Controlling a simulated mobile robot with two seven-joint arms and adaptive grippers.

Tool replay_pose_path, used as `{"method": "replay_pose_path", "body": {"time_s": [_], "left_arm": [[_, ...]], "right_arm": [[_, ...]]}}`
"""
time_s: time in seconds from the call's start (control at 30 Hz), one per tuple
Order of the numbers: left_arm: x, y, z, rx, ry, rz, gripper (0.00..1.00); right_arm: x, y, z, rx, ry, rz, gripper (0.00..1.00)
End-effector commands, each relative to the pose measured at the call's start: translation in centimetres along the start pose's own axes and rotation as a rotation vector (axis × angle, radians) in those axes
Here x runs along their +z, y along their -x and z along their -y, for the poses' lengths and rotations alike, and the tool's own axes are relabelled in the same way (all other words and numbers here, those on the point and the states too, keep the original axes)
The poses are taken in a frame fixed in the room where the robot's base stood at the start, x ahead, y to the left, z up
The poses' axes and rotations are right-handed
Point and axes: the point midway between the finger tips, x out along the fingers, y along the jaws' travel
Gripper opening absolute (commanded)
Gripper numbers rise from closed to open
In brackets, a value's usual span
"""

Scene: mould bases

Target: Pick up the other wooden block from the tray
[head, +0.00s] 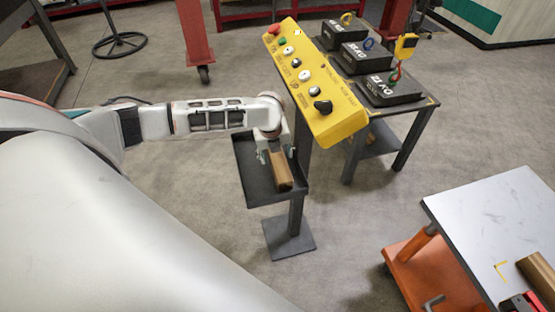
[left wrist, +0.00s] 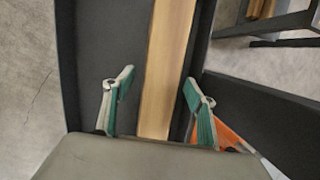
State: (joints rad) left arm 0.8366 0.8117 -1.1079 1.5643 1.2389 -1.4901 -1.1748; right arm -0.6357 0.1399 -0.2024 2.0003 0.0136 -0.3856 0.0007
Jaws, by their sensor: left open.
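A long wooden block (head: 282,170) lies in the dark tray (head: 258,196) on a post stand. My left gripper (head: 275,153) is over the tray, at the block's far part, pointing down. In the left wrist view my left gripper (left wrist: 158,92) is open, its green-padded fingers on either side of the wooden block (left wrist: 168,50). Gaps show between block and fingers. The block's near end there is hidden behind the gripper body. Another wooden block (head: 540,276) lies on the white-topped cart (head: 470,210) at the right. My right gripper is not in view.
A yellow button panel (head: 318,85) stands close to the right of my left gripper and tray. Behind it, a dark table (head: 425,102) holds several black weights (head: 388,88). A red and black item (head: 522,303) lies on the cart. Open floor separates tray and cart.

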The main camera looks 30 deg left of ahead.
Motion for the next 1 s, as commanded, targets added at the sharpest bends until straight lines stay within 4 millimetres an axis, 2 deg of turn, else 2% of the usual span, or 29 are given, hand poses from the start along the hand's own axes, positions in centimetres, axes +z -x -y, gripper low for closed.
{"method": "replay_pose_path", "body": {"time_s": [0.13,0.17,0.33,0.73,0.8,1.0], "left_arm": [[0.1,0.2,0.1,-0.002,0.000,0.002,0.57],[0.1,0.2,0.1,-0.002,0.000,0.002,0.51],[0.1,0.2,0.1,-0.001,0.000,0.002,0.07],[0.2,0.5,0.1,-0.002,0.001,0.003,0.06],[0.3,0.8,0.1,-0.002,0.001,0.005,0.00],[0.5,2.3,0.1,-0.004,0.004,0.007,0.00]], "right_arm": [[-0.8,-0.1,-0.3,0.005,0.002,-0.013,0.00],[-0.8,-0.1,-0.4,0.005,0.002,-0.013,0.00],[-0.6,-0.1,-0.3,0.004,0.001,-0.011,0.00],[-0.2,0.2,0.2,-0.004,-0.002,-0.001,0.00],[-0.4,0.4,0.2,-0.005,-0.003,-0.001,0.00],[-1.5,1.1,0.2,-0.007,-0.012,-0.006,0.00]]}}
